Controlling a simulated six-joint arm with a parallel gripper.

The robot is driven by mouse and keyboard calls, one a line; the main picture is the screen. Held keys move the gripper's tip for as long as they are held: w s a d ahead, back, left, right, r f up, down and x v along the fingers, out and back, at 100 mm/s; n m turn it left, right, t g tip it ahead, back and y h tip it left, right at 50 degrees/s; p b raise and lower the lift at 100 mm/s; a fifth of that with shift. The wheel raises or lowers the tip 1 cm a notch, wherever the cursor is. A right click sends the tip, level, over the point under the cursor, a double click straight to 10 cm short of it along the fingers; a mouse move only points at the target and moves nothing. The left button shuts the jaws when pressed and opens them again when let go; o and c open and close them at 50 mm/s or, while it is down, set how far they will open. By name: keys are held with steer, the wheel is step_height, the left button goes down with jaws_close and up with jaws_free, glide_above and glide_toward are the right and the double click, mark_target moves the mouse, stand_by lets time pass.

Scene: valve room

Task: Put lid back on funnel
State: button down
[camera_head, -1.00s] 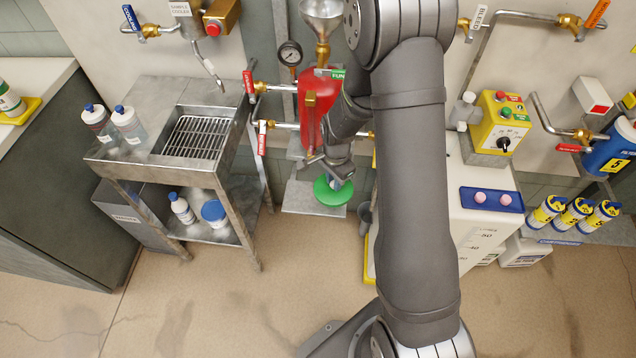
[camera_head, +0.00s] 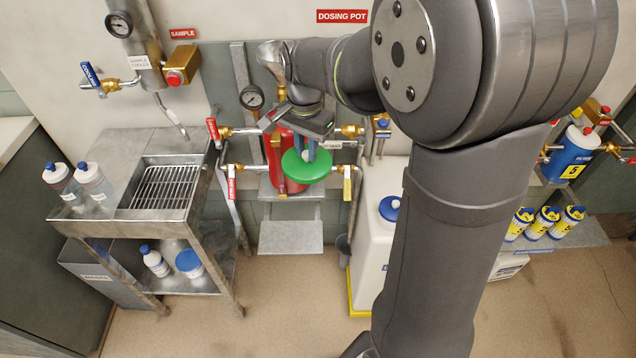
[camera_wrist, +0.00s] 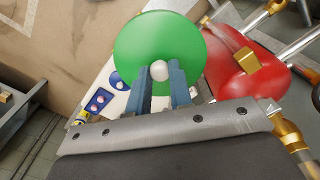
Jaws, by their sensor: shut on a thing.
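The green round lid (camera_head: 306,167) is held by its knob in my gripper (camera_head: 307,148), in front of the red dosing pot (camera_head: 276,160). In the wrist view the green lid (camera_wrist: 150,40) has a pale round knob (camera_wrist: 159,71) between the two blue fingers of my gripper (camera_wrist: 160,78). The metal funnel (camera_head: 272,58) stands above the red pot, up and left of the lid, and my arm hides part of it. In the wrist view the red pot (camera_wrist: 245,65) is right of the lid, and I cannot make out the funnel there.
Brass valves with red handles (camera_head: 213,132) stick out left of the pot, and a gauge (camera_head: 251,97) is just left of the funnel. A steel sink bench (camera_head: 140,190) stands at left. A white tank (camera_head: 372,240) with a blue cap is right of the pot.

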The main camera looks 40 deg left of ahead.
steer(key=w+a+r+m, duration=0.3)
steer(key=w+r, duration=0.1)
steer(key=r, duration=0.6)
steer(key=w+a+r+m, duration=0.25)
steer(key=w+r, duration=0.25)
steer(key=r, duration=0.6)
steer(key=s+a+n, duration=0.3)
steer(key=s+a, duration=0.2)
steer(key=a, duration=0.1)
steer(key=w+a+f, duration=0.1)
steer(key=w+a, duration=0.4)
steer(key=a, duration=0.1)
steer(key=shift+f, duration=0.4)
steer(key=shift+f, duration=0.1)
stand_by(0.4)
